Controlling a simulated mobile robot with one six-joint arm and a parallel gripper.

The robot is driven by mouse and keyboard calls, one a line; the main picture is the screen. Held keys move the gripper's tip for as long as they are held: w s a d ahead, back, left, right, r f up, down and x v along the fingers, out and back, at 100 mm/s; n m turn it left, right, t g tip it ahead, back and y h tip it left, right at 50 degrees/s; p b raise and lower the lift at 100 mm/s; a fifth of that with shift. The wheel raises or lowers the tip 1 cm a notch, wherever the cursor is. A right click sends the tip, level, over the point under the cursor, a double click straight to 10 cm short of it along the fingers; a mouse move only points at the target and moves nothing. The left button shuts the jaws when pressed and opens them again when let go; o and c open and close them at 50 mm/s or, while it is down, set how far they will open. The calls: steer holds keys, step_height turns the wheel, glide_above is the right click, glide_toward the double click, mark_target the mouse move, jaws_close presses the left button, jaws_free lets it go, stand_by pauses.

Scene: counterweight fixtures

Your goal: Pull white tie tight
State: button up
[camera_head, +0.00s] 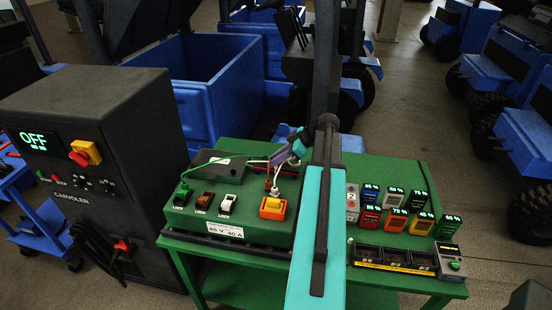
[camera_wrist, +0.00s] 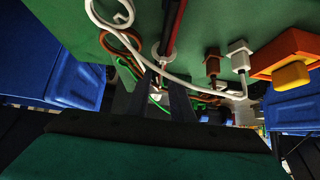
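In the wrist view, a white strand, which looks like the white tie (camera_wrist: 121,41), has a curl at its upper end and bends down behind my fingers. A white ring (camera_wrist: 158,51) sits around the lower end of a dark red and black strip; I cannot tell whether it belongs to the tie. My gripper (camera_wrist: 163,92) has two dark fingers with a gap between them, in front of the strand. I see nothing clearly clamped in the gap. In the head view my gripper (camera_head: 293,143) is over the back of the green bench, close to white parts, partly hidden by my arm.
The green bench (camera_head: 400,170) bears an orange and yellow connector (camera_head: 273,207), several switches and battery-like blocks on the right. A dark grey cabinet (camera_head: 100,150) reading OFF stands left. Blue bins stand behind.

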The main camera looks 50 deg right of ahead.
jaws_close()
steer(key=shift+r, duration=0.15)
steer(key=shift+r+b, duration=0.6)
steer(key=shift+r, duration=0.5)
jaws_free()
